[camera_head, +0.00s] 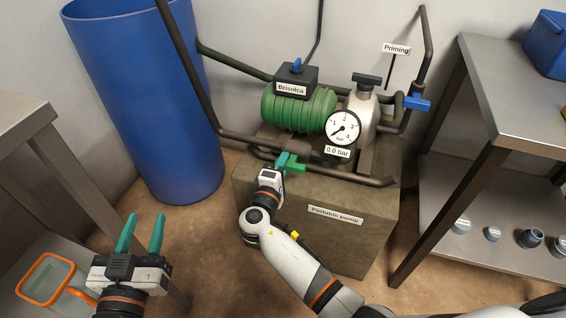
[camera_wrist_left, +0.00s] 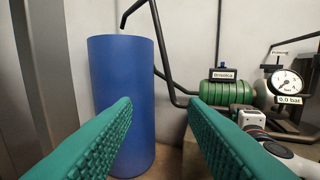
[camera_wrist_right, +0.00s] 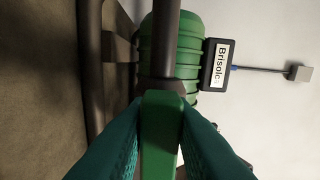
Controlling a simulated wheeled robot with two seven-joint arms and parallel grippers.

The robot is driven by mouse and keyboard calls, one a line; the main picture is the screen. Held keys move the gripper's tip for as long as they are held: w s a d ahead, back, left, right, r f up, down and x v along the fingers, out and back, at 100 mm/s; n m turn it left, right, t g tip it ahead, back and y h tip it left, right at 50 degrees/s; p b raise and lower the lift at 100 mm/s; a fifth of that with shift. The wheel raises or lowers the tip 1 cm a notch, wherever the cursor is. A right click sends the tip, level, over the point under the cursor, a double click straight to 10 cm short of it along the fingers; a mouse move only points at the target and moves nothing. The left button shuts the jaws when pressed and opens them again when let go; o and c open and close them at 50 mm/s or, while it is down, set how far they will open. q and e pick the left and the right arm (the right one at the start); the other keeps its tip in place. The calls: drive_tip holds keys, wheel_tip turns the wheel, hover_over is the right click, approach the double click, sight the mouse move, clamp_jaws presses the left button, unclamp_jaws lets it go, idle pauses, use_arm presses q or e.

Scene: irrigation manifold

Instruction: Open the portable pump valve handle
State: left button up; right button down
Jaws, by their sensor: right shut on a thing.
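The portable pump (camera_head: 300,110) has a green ribbed motor and sits on a brown block labelled "Portable pump". A green valve handle (camera_head: 298,168) sits on the dark pipe at the pump's front. My right gripper (camera_head: 284,163) is shut on this handle. In the right wrist view the green handle (camera_wrist_right: 160,130) lies between the teal fingers, its far end against the dark pipe. My left gripper (camera_head: 143,222) is open and empty, low at the left, away from the pump. Its spread fingers show in the left wrist view (camera_wrist_left: 160,115).
A gauge (camera_head: 343,128) reads 0.0 bar. A blue handle (camera_head: 416,102) sits near the "Priming" label. A blue barrel (camera_head: 150,110) stands left of the pump. Metal tables flank both sides; the right one (camera_head: 500,90) has several fittings on its lower shelf. An orange-framed item (camera_head: 47,258) lies lower left.

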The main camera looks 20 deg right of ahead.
drive_tip(key=shift+f, duration=0.15)
drive_tip(key=c, duration=1.3)
unclamp_jaws()
drive_tip(key=shift+s+a, duration=0.1)
drive_tip(key=shift+s+a, duration=0.15)
drive_tip(key=shift+s, duration=0.05)
use_arm(q)
wheel_tip(320, 180, down, 7)
drive_tip(key=s+a+g+y+p, duration=0.1)
drive_tip(key=s+g+p, duration=0.1)
drive_tip(key=g, duration=0.2)
drive_tip(key=shift+a+g+y, duration=0.3)
drive_tip(key=shift+a+g, duration=0.05)
drive_tip(key=shift+g, duration=0.05)
use_arm(e)
drive_tip(key=v, duration=1.1)
use_arm(q)
drive_tip(key=shift+s+r, duration=0.1)
drive_tip(key=shift+r, duration=0.05)
use_arm(e)
drive_tip(key=shift+s, duration=0.1)
